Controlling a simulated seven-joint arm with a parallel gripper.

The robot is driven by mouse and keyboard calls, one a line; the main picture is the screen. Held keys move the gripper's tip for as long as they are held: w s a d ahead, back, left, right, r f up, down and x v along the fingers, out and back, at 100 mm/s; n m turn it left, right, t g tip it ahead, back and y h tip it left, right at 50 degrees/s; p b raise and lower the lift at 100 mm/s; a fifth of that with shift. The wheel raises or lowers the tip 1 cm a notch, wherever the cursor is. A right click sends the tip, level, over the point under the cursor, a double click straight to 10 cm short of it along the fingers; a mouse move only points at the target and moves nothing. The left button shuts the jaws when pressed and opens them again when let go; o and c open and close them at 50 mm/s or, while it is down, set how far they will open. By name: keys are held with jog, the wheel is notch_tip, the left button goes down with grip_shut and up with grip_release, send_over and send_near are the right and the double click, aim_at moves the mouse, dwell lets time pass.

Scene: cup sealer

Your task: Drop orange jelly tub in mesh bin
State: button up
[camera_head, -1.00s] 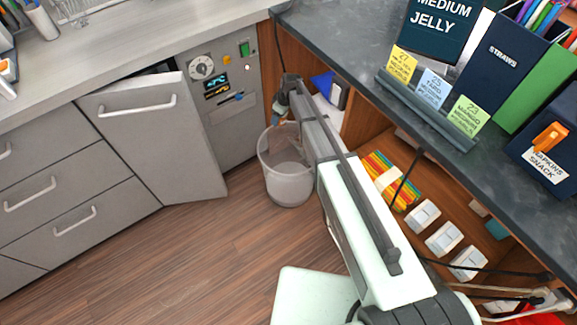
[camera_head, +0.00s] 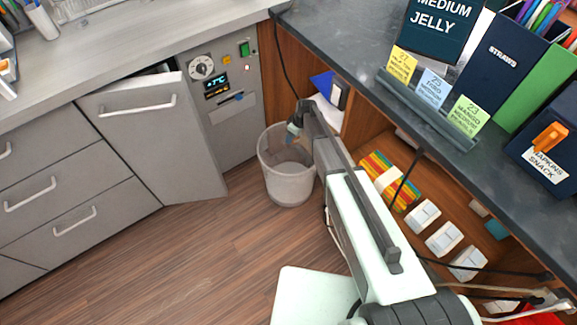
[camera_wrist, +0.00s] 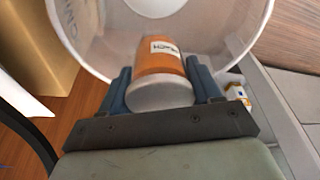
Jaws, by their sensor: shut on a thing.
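The orange jelly tub (camera_wrist: 160,72) has a pale lid and a white label; it shows in the wrist view between the two blue fingers of my gripper (camera_wrist: 160,90). My gripper is shut on it. The mesh bin (camera_head: 290,185) stands on the floor between the grey cabinet and the counter in the head view. In the wrist view the bin's white rim (camera_wrist: 62,38) surrounds the tub, which is over or just inside the bin's mouth. In the head view my gripper (camera_head: 293,133) is small at the bin's mouth, and the tub is hard to make out there.
A grey cabinet door (camera_head: 155,130) stands ajar left of the bin. The dark counter (camera_head: 345,45) and its wooden shelves (camera_head: 370,135) border the bin on the right. The wooden floor (camera_head: 190,250) in front is clear.

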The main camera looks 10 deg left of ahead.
jog(key=shift+f, duration=1.2)
jog(key=o, duration=1.2)
jog(key=shift+r, duration=0.1)
jog(key=v, duration=1.3)
jog(key=shift+r, duration=0.35)
